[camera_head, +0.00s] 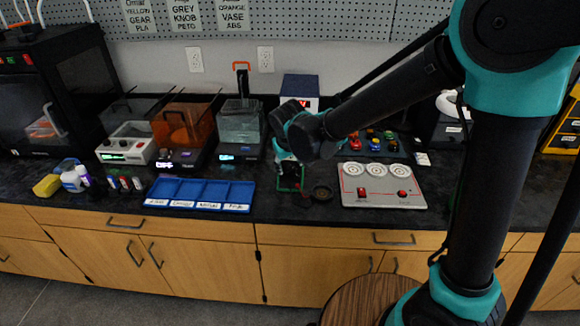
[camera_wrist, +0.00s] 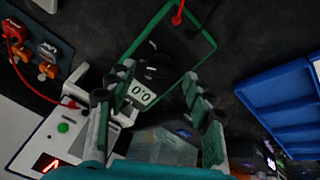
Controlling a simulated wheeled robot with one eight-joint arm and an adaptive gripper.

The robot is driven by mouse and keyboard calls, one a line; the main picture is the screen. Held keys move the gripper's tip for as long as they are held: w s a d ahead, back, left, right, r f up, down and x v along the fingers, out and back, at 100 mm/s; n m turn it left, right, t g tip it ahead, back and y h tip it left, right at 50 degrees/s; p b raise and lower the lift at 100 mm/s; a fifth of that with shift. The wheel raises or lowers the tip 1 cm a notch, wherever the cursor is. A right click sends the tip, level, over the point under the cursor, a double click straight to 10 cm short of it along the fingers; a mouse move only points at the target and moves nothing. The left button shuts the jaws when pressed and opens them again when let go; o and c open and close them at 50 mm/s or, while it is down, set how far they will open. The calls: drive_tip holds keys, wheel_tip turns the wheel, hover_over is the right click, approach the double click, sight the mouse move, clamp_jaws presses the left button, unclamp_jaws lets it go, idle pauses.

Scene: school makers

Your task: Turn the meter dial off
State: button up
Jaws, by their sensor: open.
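The meter (camera_head: 290,178) is dark with a green border and lies on the counter beneath my gripper, partly hidden by it in the head view. In the wrist view the meter (camera_wrist: 184,58) fills the upper middle, with a red lead at its top edge. A pale display (camera_wrist: 142,94) showing what looks like zeros sits between my fingers. The dial (camera_wrist: 150,68) seems to be the dark shape near the fingertips; its setting cannot be read. My gripper (camera_wrist: 158,80) is open, its fingers spread over the meter with nothing between them. Contact with the dial cannot be told.
A blue compartment tray (camera_head: 200,194) lies left of the meter. A dark round dish (camera_head: 321,192) and a grey panel with dials (camera_head: 382,186) are to its right. A box with a red display (camera_head: 300,88) and a clear-topped machine (camera_head: 239,125) stand behind.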

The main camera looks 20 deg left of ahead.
drive_tip(key=shift+w+f, duration=0.3)
drive_tip(key=shift+f, duration=0.35)
drive_tip(key=c, duration=1.2)
